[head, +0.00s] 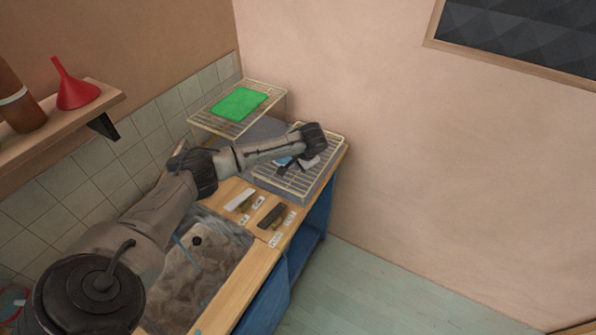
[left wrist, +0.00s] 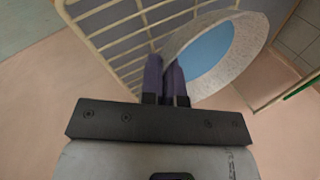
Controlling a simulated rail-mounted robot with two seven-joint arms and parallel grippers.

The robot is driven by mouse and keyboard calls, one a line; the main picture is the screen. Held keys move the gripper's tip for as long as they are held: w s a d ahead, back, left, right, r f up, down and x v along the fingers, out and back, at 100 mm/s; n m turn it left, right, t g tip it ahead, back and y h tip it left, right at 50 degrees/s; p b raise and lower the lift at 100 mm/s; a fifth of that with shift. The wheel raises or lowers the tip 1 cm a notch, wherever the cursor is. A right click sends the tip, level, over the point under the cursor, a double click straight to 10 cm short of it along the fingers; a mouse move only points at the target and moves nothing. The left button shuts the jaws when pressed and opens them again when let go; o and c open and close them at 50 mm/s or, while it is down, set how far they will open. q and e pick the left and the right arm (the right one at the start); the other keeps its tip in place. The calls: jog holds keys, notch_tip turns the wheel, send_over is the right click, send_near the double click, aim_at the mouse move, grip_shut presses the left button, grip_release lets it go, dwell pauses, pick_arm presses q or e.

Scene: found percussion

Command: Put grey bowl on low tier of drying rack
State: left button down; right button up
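The grey bowl (left wrist: 208,58) has a speckled pale rim and a blue inside. In the head view only a small part of it (head: 284,160) shows beside my left gripper. My left gripper (left wrist: 167,66) has its two dark fingers close together at the bowl's rim, and it looks shut on that rim. In the head view the gripper (head: 287,170) is over the low tier of the drying rack (head: 301,188). The rack's wires are right by the bowl; I cannot tell whether they touch. My right gripper is not in view.
A sink (head: 200,275) and two small labelled dark and white pieces lie nearer on the wooden counter. A shelf with a red funnel (head: 75,88) is at left.

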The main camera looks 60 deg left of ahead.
pick_arm(q)
jog(key=shift+f, duration=1.95)
jog(key=c, duration=1.3)
grip_release()
jog(key=shift+f, duration=0.15)
jog(key=shift+c, duration=0.2)
